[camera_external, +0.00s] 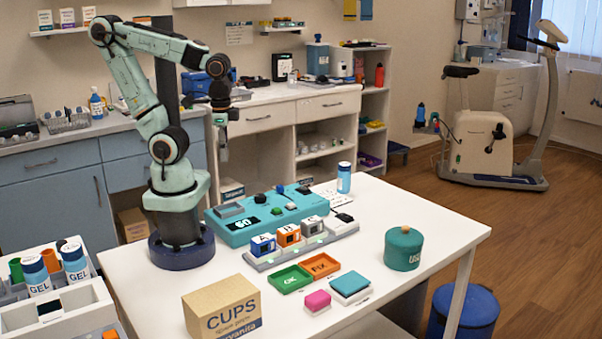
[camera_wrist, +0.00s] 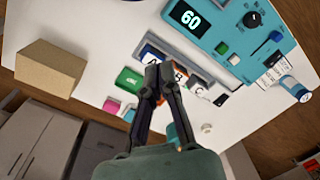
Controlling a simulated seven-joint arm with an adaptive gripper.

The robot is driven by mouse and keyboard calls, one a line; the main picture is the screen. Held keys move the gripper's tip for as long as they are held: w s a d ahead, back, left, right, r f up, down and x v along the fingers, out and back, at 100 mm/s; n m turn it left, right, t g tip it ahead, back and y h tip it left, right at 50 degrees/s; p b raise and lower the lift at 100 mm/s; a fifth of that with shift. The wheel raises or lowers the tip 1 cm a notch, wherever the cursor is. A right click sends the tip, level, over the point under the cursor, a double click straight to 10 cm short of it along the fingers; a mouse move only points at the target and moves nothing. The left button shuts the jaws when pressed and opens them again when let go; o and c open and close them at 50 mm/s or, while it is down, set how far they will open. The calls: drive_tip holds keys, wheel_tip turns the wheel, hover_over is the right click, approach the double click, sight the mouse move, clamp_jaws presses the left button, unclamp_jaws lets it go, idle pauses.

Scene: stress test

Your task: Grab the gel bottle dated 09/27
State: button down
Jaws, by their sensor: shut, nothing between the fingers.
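Two white gel bottles with blue caps and "GEL" labels, a front one (camera_external: 36,277) and a back one (camera_external: 74,263), stand in a white rack at the lower left of the external view. No date is readable on either. Another small blue-and-white bottle (camera_external: 344,178) stands at the table's back edge, and it also shows at the right of the wrist view (camera_wrist: 294,88); its label is unreadable. My gripper (camera_external: 223,153) hangs above the back of the table, well to the right of the rack. In the wrist view its fingers (camera_wrist: 158,80) are together and empty.
A teal device (camera_external: 240,229) showing "60", blocks marked A, B and C, green (camera_external: 291,278) and orange trays, a teal pot (camera_external: 403,249) and a CUPS box (camera_external: 222,308) occupy the white table. The table's right front is clear.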

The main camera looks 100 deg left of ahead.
drive_tip(key=c, duration=1.8)
unclamp_jaws()
drive_tip(key=o, duration=1.4)
